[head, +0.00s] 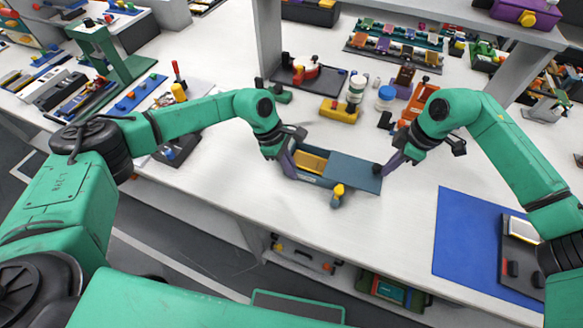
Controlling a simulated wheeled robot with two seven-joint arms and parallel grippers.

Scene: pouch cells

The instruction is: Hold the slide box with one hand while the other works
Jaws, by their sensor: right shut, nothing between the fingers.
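The slide box (315,181) is a blue-grey box lying on the white table in front of me. Its left part is uncovered and shows a yellow inside (311,162); a flat blue-grey lid (354,172) covers its right part. My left gripper (289,164) is at the box's left end and appears shut on it, with a purple finger against the end; the far finger is mostly hidden. My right gripper (381,170) is shut and empty, its fingertips at the right end of the lid. I cannot tell whether they touch it.
A small yellow-topped piece (338,193) is at the box's front side. A yellow block (339,111), a white-and-blue jar (385,97) and an orange rack (418,103) stand behind the box. A blue mat (463,235) lies to the right.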

